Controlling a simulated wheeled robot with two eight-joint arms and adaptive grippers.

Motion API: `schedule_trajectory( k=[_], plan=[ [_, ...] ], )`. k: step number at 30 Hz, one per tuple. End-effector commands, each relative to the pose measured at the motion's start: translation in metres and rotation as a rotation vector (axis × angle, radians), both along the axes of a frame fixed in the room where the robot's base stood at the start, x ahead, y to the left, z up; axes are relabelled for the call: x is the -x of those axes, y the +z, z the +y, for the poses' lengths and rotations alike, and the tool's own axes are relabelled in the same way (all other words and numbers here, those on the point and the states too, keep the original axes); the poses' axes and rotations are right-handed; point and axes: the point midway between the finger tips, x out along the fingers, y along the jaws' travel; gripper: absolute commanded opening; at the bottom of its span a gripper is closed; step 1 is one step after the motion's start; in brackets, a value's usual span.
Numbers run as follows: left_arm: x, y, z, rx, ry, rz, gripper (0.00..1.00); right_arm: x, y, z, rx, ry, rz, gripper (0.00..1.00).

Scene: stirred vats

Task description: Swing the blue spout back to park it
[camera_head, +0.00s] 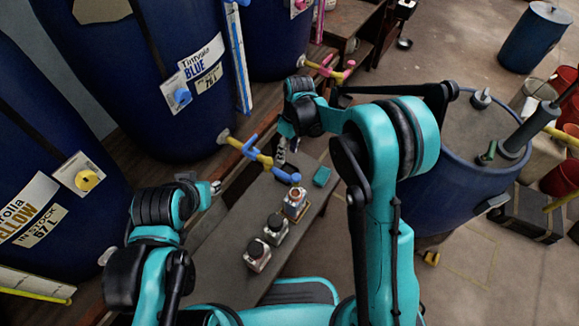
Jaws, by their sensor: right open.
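The blue spout (284,175) sticks out from the brass tap (236,144) of the vat labelled BLUE (190,60). Its tip is over the bench, above an uncapped small bottle (296,205). A blue lever (250,143) sits on the same tap. My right gripper (281,158) points down just beside the spout, with its jaws open. I cannot tell whether it touches the spout. My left gripper (216,187) is to the left of the tap, near the bench edge, apart from the spout. Its jaws are too small to read.
Two dark-capped bottles (275,230) (257,255) and a teal block (321,176) stand on the grey bench (222,245). A tap with a magenta lever (330,66) is farther back. A stirred blue vat (450,200) stands to the right, with red buckets (562,175) beyond.

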Motion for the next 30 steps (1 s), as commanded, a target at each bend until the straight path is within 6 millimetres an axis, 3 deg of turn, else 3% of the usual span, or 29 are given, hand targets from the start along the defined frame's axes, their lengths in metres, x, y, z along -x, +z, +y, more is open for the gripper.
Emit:
schedule_trajectory(
  k=[3, 11, 21, 30],
  plan=[
    [0.000, 0.002, 0.000, 0.000, 0.000, 0.000, 0.33, -0.006, -0.030, 0.014, -0.004, 0.070, 0.045, 0.43],
    [0.000, -0.002, 0.000, 0.000, 0.000, 0.000, 0.33, -0.006, -0.059, 0.022, -0.006, 0.117, 0.077, 0.43],
    [0.000, -0.022, 0.000, 0.000, 0.000, 0.000, 0.33, 0.003, -0.111, 0.028, -0.007, 0.115, 0.075, 0.43],
    [0.000, -0.026, 0.000, 0.000, 0.000, 0.000, 0.33, 0.005, -0.125, 0.030, -0.006, 0.115, 0.074, 0.43]
  ],
)
